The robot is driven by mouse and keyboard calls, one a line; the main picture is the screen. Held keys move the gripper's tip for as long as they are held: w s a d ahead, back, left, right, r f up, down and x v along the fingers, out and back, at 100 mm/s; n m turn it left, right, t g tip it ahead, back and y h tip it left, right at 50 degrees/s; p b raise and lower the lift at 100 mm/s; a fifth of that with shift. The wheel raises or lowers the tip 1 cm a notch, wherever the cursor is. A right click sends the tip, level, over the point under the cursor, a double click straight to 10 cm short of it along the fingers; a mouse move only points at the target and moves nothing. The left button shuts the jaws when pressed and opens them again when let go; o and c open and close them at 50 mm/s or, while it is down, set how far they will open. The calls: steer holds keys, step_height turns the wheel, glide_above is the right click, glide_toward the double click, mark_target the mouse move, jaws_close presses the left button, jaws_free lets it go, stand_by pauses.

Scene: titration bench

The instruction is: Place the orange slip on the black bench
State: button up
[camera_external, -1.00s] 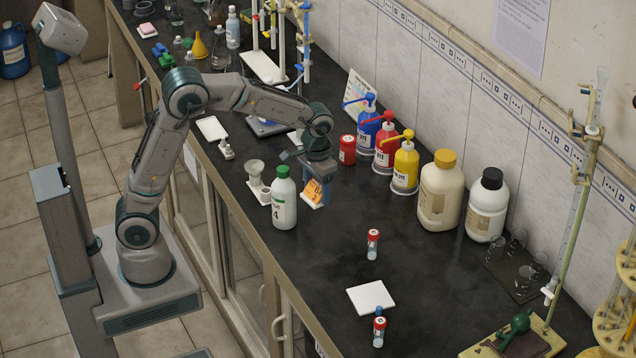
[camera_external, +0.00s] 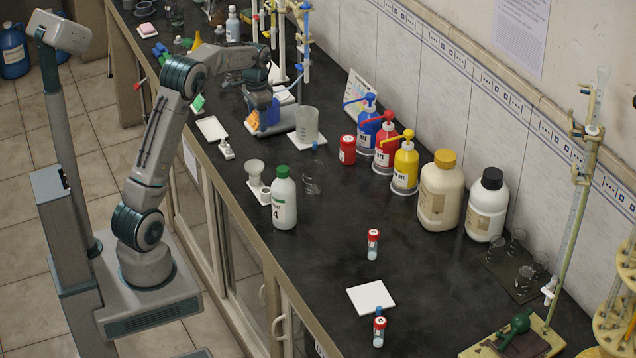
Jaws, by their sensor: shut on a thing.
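The orange slip (camera_external: 253,118) shows at the lower end of my gripper (camera_external: 263,122), with a pale edge below it. My gripper is shut on the slip, though the fingertips are small and partly hidden by it. The black bench (camera_external: 330,250) runs from the back left to the front right. My gripper is over its back part, left of a clear beaker. I cannot tell whether the slip touches anything below it.
The clear beaker (camera_external: 307,124) stands on a white tile. A green-capped bottle (camera_external: 284,200) stands near the front edge. A red jar (camera_external: 347,150) and a yellow pump bottle (camera_external: 405,165) stand toward the wall. The bench middle, left of a red-capped vial (camera_external: 373,244), is clear.

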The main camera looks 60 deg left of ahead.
steer(key=a, duration=0.1)
steer(key=s+a, duration=0.1)
steer(key=a, duration=0.1)
steer(key=shift+s, duration=0.15)
steer(key=f+p, duration=0.1)
steer(key=f, duration=1)
steer(key=shift+d+f, duration=0.2)
steer(key=shift+f+p, duration=0.4)
steer(key=shift+f, duration=1.8)
steer(key=shift+f, duration=0.2)
steer(key=o, duration=0.7)
steer(key=shift+r, duration=0.15)
